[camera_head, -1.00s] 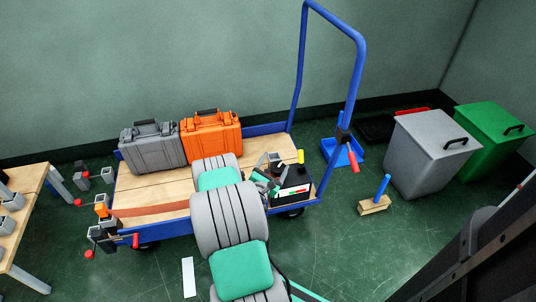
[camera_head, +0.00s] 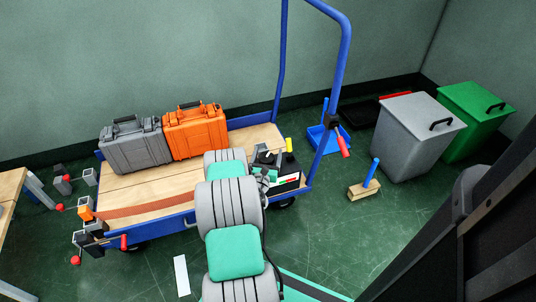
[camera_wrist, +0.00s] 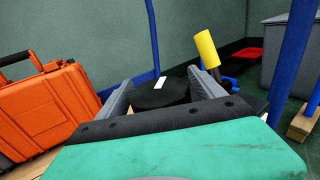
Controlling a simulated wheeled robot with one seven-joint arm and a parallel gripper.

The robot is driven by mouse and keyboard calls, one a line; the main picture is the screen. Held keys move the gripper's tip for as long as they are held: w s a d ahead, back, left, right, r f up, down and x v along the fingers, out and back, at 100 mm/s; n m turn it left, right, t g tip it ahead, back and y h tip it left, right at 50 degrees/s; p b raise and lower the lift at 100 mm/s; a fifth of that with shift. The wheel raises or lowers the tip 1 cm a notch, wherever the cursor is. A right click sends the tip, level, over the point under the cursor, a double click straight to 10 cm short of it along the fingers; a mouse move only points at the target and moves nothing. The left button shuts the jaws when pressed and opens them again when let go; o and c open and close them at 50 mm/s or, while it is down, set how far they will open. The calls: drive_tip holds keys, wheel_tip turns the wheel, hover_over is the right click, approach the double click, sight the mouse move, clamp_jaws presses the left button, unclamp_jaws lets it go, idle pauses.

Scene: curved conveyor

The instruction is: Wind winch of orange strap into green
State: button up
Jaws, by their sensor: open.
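An orange-brown strap (camera_head: 140,207) lies across the wooden deck of a blue trolley (camera_head: 150,183); its right part is hidden behind my arm. Its left end is near an orange block (camera_head: 86,213) among dark fittings. At the deck's right end stands a black box (camera_head: 289,167) with a white, red and green strip (camera_head: 287,181) and an upright yellow handle (camera_head: 288,145). The yellow handle (camera_wrist: 207,48) and a dark round part with a white mark (camera_wrist: 160,93) also show in the wrist view. My gripper (camera_wrist: 157,92) is open beside the box, its fingers at either side of the round part; contact is unclear.
A grey case (camera_head: 132,147) and an orange case (camera_head: 196,132) stand at the deck's back. The trolley's blue push bar (camera_head: 345,60) rises at the right. Grey (camera_head: 415,140) and green (camera_head: 475,120) bins and a blue-handled brush (camera_head: 364,183) stand on the floor beyond.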

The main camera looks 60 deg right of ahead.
drive_tip(key=shift+c, duration=0.5)
drive_tip(key=c, duration=1.3)
drive_tip(key=shift+o, duration=0.2)
drive_tip(key=shift+f+m+g+b, duration=0.2)
drive_tip(key=shift+m+g+b, duration=0.15)
drive_tip(key=shift+b, duration=0.4)
drive_tip(key=shift+m+g+b, duration=0.35)
drive_tip(key=shift+g+b, duration=0.25)
drive_tip(key=shift+g, duration=0.05)
drive_tip(key=shift+s+r+m+g+h+b, duration=0.2)
drive_tip(key=shift+m+g+b, duration=0.15)
drive_tip(key=shift+g, duration=0.3)
drive_tip(key=shift+s+r+m+g+h+b, duration=0.1)
drive_tip(key=shift+s+m+g+b, duration=0.15)
drive_tip(key=shift+m+g, duration=0.3)
drive_tip(key=o, duration=1.4)
drive_tip(key=shift+c, duration=0.2)
